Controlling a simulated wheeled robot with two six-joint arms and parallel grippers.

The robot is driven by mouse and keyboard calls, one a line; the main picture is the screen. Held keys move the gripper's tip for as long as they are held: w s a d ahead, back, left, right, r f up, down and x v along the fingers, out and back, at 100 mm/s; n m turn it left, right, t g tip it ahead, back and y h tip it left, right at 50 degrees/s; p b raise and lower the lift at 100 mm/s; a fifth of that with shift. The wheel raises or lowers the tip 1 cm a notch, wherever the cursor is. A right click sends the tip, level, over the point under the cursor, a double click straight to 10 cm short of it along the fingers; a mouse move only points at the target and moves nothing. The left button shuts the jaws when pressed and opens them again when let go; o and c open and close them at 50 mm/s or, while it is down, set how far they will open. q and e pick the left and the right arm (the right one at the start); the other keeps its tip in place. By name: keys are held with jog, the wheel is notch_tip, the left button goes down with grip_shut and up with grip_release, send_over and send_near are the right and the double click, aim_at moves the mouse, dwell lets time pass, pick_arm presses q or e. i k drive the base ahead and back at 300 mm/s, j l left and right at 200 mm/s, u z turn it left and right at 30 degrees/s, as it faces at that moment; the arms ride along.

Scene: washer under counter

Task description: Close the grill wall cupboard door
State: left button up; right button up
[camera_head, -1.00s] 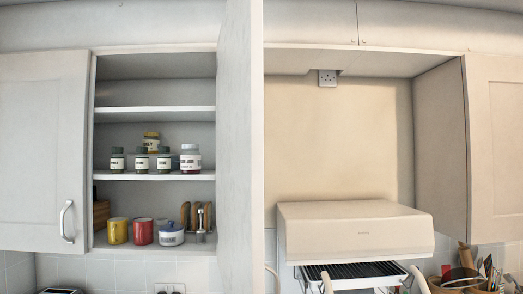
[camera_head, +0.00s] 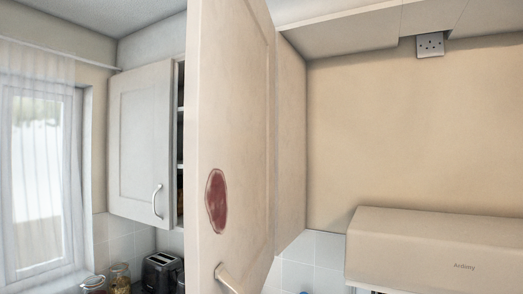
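The open cupboard door (camera_head: 232,120) stands large in the middle of the head view, swung out toward me. It is cream, with a dark red oval patch (camera_head: 216,201) on its face and a metal handle (camera_head: 229,279) near the bottom edge. Neither of my grippers is in view.
A window (camera_head: 40,180) is at the far left. A toaster (camera_head: 162,271) and jars (camera_head: 119,276) stand below on the counter. A wall socket (camera_head: 430,44) is at the upper right.

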aim_at(229, 142)
jog(key=k+l, duration=0.15)
jog(key=l, duration=0.25)
jog(key=k+l, duration=0.1)
jog(key=l, duration=0.3)
jog(key=k+l, duration=0.15)
jog(key=l, duration=0.3)
jog(key=k+l+z, duration=0.1)
jog(key=l, duration=0.3)
